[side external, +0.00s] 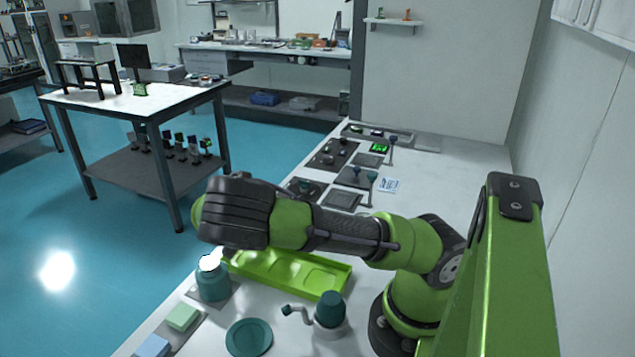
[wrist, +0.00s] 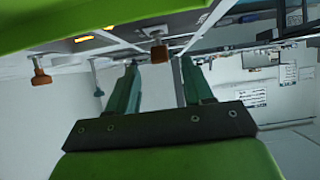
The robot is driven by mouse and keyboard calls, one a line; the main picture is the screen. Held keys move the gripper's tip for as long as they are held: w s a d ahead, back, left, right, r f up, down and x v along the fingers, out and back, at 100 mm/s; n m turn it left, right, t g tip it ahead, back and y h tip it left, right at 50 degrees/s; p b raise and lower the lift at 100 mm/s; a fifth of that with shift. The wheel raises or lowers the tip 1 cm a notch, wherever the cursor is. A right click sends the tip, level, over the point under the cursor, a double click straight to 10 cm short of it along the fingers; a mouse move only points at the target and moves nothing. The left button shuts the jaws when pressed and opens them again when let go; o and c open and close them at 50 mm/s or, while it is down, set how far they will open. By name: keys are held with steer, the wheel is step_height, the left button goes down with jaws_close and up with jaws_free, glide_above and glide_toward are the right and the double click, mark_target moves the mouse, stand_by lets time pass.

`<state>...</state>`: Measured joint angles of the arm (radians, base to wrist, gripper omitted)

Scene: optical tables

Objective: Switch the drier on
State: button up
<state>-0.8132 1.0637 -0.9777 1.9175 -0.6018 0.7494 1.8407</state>
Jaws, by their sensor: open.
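My gripper (wrist: 160,68) shows in the wrist view as two teal fingers standing apart, with nothing between them. In the side view my arm's dark end (side external: 237,212) hangs over the near part of the bench, and the fingers cannot be made out. I cannot tell which device is the drier. Dark control panels (side external: 333,153) with knobs lie along the far bench, one near a lit green display (side external: 379,149). Two brown knobs, one near the fingertips (wrist: 158,52) and one at left (wrist: 41,77), appear in the tilted wrist view, apart from the fingers.
A green tray (side external: 325,283) lies under my arm. A teal jar (side external: 212,283), a teal dish (side external: 249,338), a teal-topped vessel with a spout (side external: 330,310) and a green block (side external: 183,317) stand nearby. The wall bounds the bench at right.

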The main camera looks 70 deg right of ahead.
steer(key=v, duration=0.2)
steer(key=shift+a+r, duration=0.1)
steer(key=shift+a, duration=0.15)
step_height(320, 180, up, 7)
steer(key=shift+d, duration=0.25)
